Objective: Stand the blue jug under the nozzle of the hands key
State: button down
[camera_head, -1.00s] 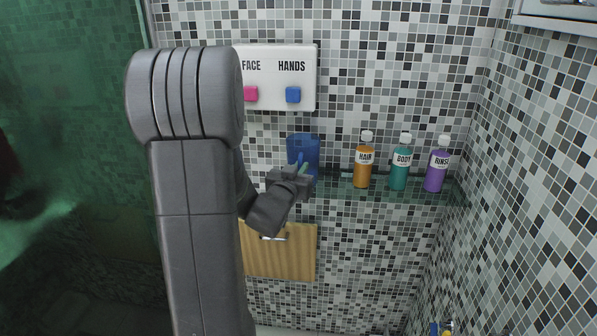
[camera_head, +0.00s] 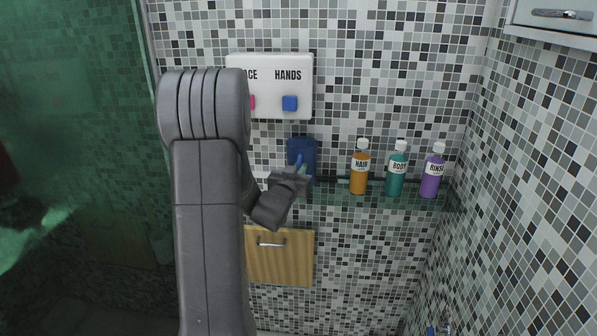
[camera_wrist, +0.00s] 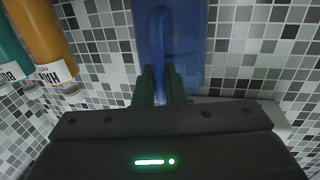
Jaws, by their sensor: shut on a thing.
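The blue jug (camera_head: 305,150) is upright below the white dispenser panel (camera_head: 295,62), a little right of its blue HANDS key (camera_head: 289,103). My gripper (camera_head: 301,172) is in front of the jug and shut on its handle. In the wrist view my gripper (camera_wrist: 160,82) has its two dark fingers on either side of the blue handle, and the jug body (camera_wrist: 190,45) is behind it. The nozzle under the HANDS key cannot be made out. I cannot tell whether the jug's base touches the glass shelf (camera_head: 330,196).
Hair (camera_head: 359,170), body (camera_head: 396,172) and rinse (camera_head: 432,174) bottles stand on the shelf right of the jug. A pink key (camera_head: 252,102) beside HANDS is partly hidden by my arm. A wooden drawer front (camera_head: 280,262) is below. A tiled wall closes the right.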

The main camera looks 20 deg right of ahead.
dwell(0.3)
jog(key=c, duration=1.4)
grip_release()
jog(key=shift+c, duration=0.2)
jog(key=shift+s+a+f, duration=0.1)
jog(key=shift+s+a, duration=0.25)
jog(key=b+v, duration=0.3)
jog(key=v, duration=1)
jog(key=shift+w+d, duration=0.1)
